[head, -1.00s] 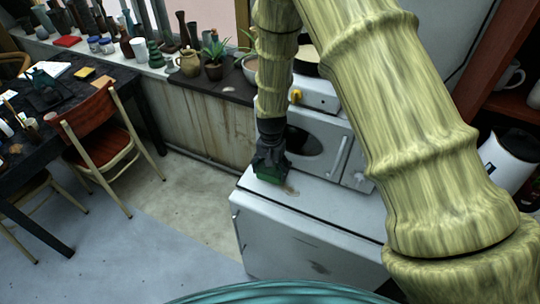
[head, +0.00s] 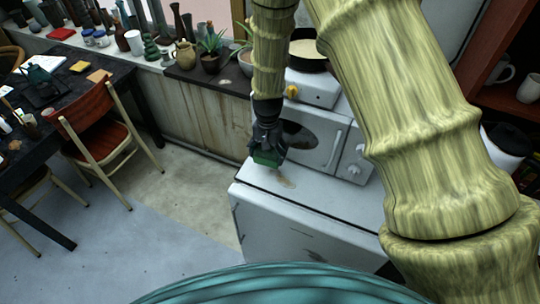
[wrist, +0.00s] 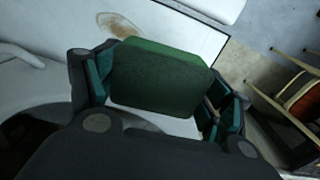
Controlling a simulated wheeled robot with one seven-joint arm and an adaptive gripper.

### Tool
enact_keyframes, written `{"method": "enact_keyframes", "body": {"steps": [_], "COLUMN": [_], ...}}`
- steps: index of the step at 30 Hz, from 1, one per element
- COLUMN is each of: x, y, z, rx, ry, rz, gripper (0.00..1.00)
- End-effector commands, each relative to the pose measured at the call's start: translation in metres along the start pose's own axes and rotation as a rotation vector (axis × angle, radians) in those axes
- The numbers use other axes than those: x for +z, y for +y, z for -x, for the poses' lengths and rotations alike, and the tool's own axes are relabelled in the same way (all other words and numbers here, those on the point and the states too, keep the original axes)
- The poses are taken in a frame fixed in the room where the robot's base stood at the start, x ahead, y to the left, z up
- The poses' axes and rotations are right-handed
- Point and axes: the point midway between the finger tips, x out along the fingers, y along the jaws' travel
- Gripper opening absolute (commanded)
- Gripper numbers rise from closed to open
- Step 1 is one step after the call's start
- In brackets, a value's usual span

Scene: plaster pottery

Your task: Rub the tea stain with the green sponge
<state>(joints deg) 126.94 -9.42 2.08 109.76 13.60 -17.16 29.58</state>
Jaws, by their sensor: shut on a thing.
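The green sponge (head: 267,158) is held in my gripper (head: 266,149) over the white cabinet top, left of the stain. In the wrist view the sponge (wrist: 160,78) sits between the two fingers of my gripper (wrist: 158,95), which is shut on it. The tea stain (head: 285,181) is a brownish smear on the white top. It also shows in the wrist view (wrist: 119,25) as a tan ring-like mark just beyond the sponge, not covered by it. Whether the sponge's underside touches the top is hard to tell.
The white cabinet (head: 300,222) carries the stain. A white microwave (head: 312,135) stands close behind my gripper, with a dark pan (head: 308,52) above. Left are a wooden chair (head: 92,122), a dark table and a ledge with pots. Open floor lies front left.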

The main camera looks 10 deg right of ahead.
Motion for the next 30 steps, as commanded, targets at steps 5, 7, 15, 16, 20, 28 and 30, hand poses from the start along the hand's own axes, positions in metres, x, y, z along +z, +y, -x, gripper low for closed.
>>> {"method": "enact_keyframes", "body": {"steps": [5,7,15,16,20,28,30], "x": [0.0000,0.0000,0.0014,0.0017,0.0030,0.0032,0.0033], "y": [-0.0001,-0.0003,-0.0039,-0.0048,-0.0064,-0.0077,-0.0077], "z": [-0.0002,-0.0015,-0.0070,-0.0068,-0.0058,-0.0052,-0.0087], "rx": [0.000,-0.001,-0.003,-0.004,-0.002,0.000,0.000], "ry": [0.000,-0.001,-0.005,-0.005,-0.004,0.000,0.000], "rz": [0.000,0.001,0.005,0.005,0.008,0.010,0.010], "gripper": [0.53,0.53,0.53,0.53,0.53,0.53,0.53]}}
